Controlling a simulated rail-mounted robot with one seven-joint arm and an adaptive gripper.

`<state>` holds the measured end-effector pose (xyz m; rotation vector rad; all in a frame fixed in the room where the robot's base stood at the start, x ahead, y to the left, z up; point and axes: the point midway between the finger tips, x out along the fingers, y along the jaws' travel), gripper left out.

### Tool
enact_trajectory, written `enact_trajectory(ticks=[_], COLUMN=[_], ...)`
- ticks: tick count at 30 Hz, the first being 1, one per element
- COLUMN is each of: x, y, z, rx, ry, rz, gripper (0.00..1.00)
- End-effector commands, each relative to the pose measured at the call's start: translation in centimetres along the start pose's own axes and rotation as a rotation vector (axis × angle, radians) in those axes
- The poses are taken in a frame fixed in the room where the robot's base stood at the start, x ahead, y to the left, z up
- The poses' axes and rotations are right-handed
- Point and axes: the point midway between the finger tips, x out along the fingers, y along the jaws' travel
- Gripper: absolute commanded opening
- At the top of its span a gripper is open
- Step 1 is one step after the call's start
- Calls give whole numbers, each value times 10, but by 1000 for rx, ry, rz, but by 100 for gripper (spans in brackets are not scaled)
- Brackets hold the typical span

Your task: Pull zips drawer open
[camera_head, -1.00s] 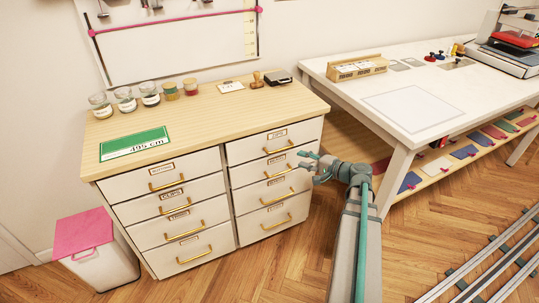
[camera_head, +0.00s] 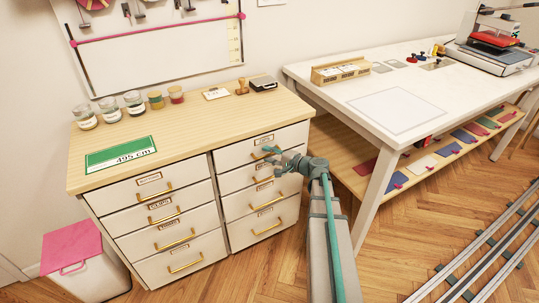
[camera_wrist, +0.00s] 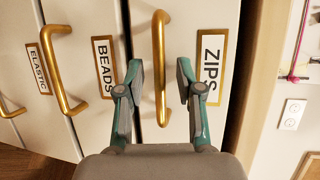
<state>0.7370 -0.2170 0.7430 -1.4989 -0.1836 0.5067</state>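The zips drawer (camera_head: 290,139) is the top drawer of the right column, white and shut, with a gold bar handle. In the wrist view its "ZIPS" label (camera_wrist: 211,68) lies to the right of the zips handle (camera_wrist: 160,50). My gripper (camera_head: 264,154) is at the front of this drawer in the head view. In the wrist view my gripper (camera_wrist: 158,75) is open, with one finger on each side of the handle and visible gaps to it. I cannot tell exactly how deep the fingertips reach around the bar.
A white table (camera_head: 440,80) stands right of the cabinet. A pink-lidded bin (camera_head: 72,248) stands at left. Floor before the cabinet is clear.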

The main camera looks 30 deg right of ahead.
Motion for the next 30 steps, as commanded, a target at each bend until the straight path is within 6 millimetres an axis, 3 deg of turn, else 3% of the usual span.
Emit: enact_trajectory(ticks=[8, 15, 30], x=[2, 1, -2], y=[0, 0, 1], z=[0, 0, 1], rx=[0, 0, 0], ry=[0, 0, 1], rz=[0, 0, 0], gripper=[36, 0, 0])
